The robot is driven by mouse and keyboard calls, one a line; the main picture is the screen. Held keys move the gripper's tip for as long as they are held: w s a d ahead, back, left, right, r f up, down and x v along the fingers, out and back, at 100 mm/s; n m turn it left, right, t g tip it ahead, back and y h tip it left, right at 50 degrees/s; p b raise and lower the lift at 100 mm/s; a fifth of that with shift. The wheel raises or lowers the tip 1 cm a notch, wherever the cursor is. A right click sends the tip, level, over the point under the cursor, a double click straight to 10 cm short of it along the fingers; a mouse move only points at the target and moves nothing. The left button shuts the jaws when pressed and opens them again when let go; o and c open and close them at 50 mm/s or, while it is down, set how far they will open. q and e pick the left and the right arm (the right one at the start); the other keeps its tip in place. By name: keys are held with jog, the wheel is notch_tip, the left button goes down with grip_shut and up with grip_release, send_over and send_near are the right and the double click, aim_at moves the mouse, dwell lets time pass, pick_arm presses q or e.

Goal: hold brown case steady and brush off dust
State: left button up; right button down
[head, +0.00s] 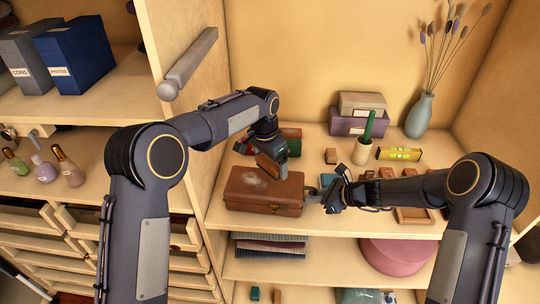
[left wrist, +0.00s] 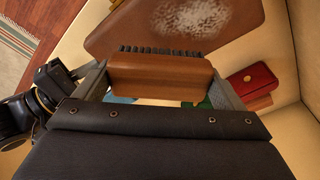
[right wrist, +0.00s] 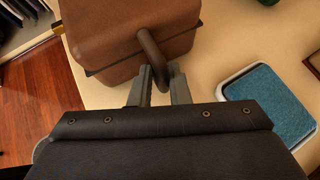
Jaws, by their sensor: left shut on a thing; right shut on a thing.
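The brown case (head: 262,197) lies on the shelf with a pale dust patch (head: 257,178) on its lid. The patch also shows in the left wrist view (left wrist: 190,18). My left gripper (head: 272,158) is shut on a wooden brush with dark bristles (left wrist: 160,75), held above the lid's far right part; the bristles look apart from the dust. My right gripper (head: 325,197) is at the case's right side. In the right wrist view it is shut on the case's curved brown handle (right wrist: 154,60).
A blue pad in a pale tray (right wrist: 258,95) lies beside the right gripper.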

aim_at(238, 180)
pick_arm(q)
notch_tip(238, 180, down, 4)
jog(key=shift+f, duration=0.1)
jog(key=shift+w+a+f, duration=0.1)
jog(key=shift+a+f, duration=0.35)
jog(key=shift+a, duration=0.2)
jog(key=shift+c, duration=0.3)
jog(key=shift+w+a, duration=0.2)
jog(key=shift+a, duration=4.35)
jog(key=d, duration=1)
jog(key=shift+s+d, duration=0.2)
jog(key=shift+s, duration=0.45)
jog(key=shift+s+a, duration=0.15)
jog(key=shift+s, duration=0.1)
jog(key=shift+w+a, duration=0.2)
jog(key=shift+a, duration=2.3)
jog(key=shift+w+a, duration=0.15)
jog(key=shift+a, duration=2.35)
jog(key=shift+s+d, duration=0.15)
jog(key=shift+d, duration=2.4)
jog(key=shift+s+d, duration=0.15)
jog(key=shift+d, duration=2.35)
notch_tip(238, 180, up, 2)
jog(key=shift+w+d+r, duration=0.1)
jog(key=shift+r, duration=3.1)
pick_arm(e)
jog(key=shift+f, duration=0.1)
